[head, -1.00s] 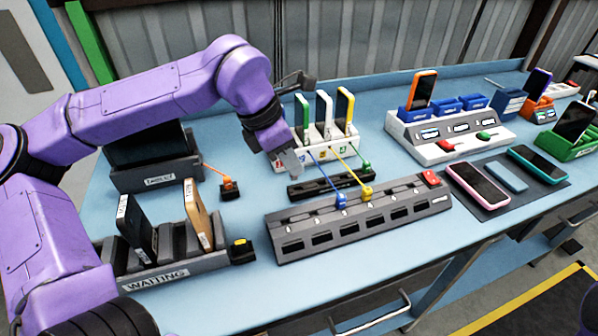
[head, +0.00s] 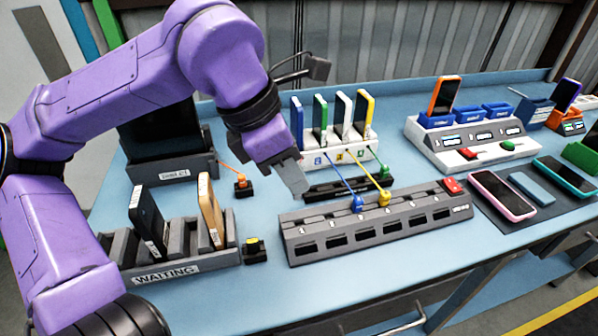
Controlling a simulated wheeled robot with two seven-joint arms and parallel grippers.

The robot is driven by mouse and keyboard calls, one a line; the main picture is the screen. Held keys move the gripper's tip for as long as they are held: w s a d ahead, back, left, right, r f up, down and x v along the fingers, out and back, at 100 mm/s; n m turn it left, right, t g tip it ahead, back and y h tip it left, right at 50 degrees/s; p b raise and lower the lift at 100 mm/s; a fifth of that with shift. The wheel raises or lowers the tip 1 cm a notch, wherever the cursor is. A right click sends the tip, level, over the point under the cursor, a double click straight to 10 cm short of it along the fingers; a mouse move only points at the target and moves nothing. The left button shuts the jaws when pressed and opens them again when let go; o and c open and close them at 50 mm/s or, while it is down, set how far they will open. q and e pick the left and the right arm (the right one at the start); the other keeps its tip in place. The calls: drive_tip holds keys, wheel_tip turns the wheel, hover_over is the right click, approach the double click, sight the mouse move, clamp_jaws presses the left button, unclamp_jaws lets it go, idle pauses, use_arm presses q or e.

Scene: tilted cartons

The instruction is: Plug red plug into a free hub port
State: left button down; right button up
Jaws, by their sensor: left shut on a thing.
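The grey hub (head: 375,232) lies across the middle of the bench, with a row of ports on top. A blue plug (head: 357,203) and a yellow plug (head: 384,198) stand in its middle ports. The ports on both sides of them look empty. My left gripper (head: 295,182) points down just behind the hub's left end, above the bench. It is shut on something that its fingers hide. I cannot make out a red plug. A green plug (head: 384,172) sits at the right end of the dark plug rest (head: 322,191) behind the hub. My right gripper is out of view.
A white dock (head: 349,153) with several upright phones stands behind the plug rest. A red switch (head: 452,186) is on the hub's right end. The waiting rack (head: 190,262) and an orange plug (head: 241,182) are to the left. Bare bench lies before the hub.

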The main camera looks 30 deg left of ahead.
use_arm(q)
drive_tip(key=shift+r+p, duration=0.55)
drive_tip(key=shift+r, duration=0.1)
wheel_tip(320, 180, up, 3)
drive_tip(key=p, duration=0.3)
drive_tip(key=shift+r, duration=0.1)
drive_tip(key=shift+f, duration=0.2)
drive_tip(key=shift+f+b, duration=3.7)
drive_tip(key=shift+f, duration=0.65)
drive_tip(key=shift+w+d+r, duration=0.1)
drive_tip(key=shift+w, duration=0.15)
drive_tip(key=w+d+p, duration=0.2)
drive_tip(key=w, duration=0.4)
drive_tip(key=shift+w+d+p, duration=0.2)
drive_tip(key=shift+p, duration=0.1)
